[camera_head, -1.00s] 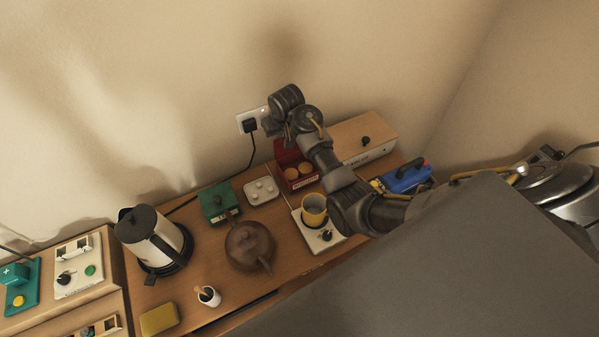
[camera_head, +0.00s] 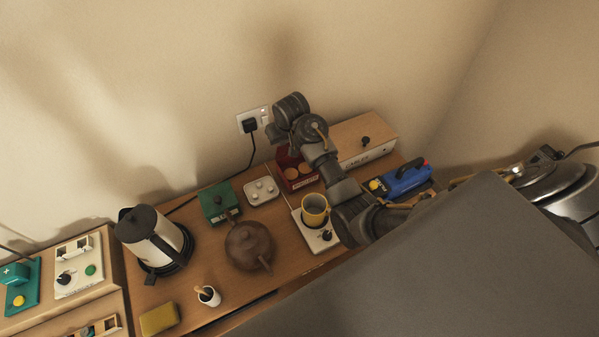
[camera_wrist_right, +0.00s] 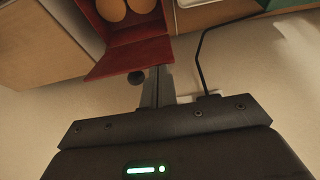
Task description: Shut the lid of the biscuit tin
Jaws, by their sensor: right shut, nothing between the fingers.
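The biscuit tin (camera_head: 300,182) is a small red box at the back of the desk, with round tan biscuits inside. Its red lid (camera_wrist_right: 128,57) stands open at the wall side, with a dark round knob (camera_wrist_right: 135,77). In the wrist view the tin's inside and biscuits (camera_wrist_right: 112,8) show at the top. My right gripper (camera_wrist_right: 157,85) is shut and empty, its fingers close beside the lid and knob; I cannot tell whether they touch. In the head view my right arm covers part of the tin and lid. My left gripper is not in view.
A wooden box (camera_head: 365,135) stands right of the tin, and a blue device (camera_head: 402,182) is nearby. A yellow mug (camera_head: 314,208) stands in front. A white tray (camera_head: 262,191), green box (camera_head: 219,201), teapot (camera_head: 247,246) and kettle (camera_head: 150,240) lie left. A plugged socket (camera_head: 251,121) is behind.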

